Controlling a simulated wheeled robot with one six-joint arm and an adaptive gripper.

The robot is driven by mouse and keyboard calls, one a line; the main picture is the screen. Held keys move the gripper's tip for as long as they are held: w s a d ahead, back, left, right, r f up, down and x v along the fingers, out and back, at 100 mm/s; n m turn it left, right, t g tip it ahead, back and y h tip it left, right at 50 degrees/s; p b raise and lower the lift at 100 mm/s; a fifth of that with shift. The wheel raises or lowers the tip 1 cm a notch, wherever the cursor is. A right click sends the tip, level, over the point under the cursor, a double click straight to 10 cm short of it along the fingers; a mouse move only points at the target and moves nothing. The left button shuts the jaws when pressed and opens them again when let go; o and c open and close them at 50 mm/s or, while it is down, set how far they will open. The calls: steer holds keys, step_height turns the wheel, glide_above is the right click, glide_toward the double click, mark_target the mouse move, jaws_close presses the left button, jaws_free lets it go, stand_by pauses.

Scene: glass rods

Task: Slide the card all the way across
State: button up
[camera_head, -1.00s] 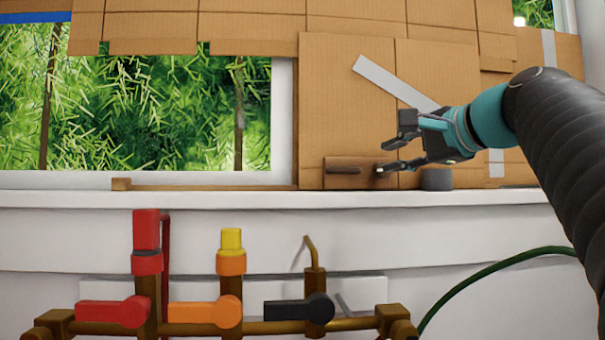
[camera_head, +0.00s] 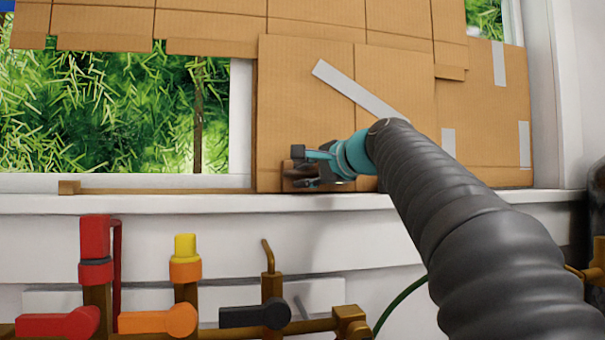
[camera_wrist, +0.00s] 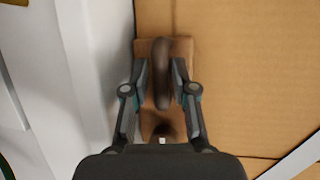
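The card is a tall brown cardboard panel (camera_head: 285,110) with a pale tape strip, upright at the window's right side. A brown block with a dark curved handle (camera_wrist: 161,75) is fixed low on it. My gripper (camera_head: 298,168) is at this handle, which it largely hides in the head view. In the wrist view my gripper (camera_wrist: 160,85) has one finger on each side of the handle, with a narrow gap seeming to show beside it. The fingers look apart, not clamped. A wooden rail (camera_head: 160,190) runs left from the card along the sill.
The window (camera_head: 110,110) left of the card is uncovered, with green foliage behind. More cardboard (camera_head: 480,120) covers the right and top. Below the white sill (camera_head: 150,205) are pipes with red (camera_head: 60,322), orange (camera_head: 150,320) and black (camera_head: 255,314) valve levers.

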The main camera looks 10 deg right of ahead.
steer(key=shift+w, duration=0.1)
jaws_close()
steer(key=shift+a, duration=0.15)
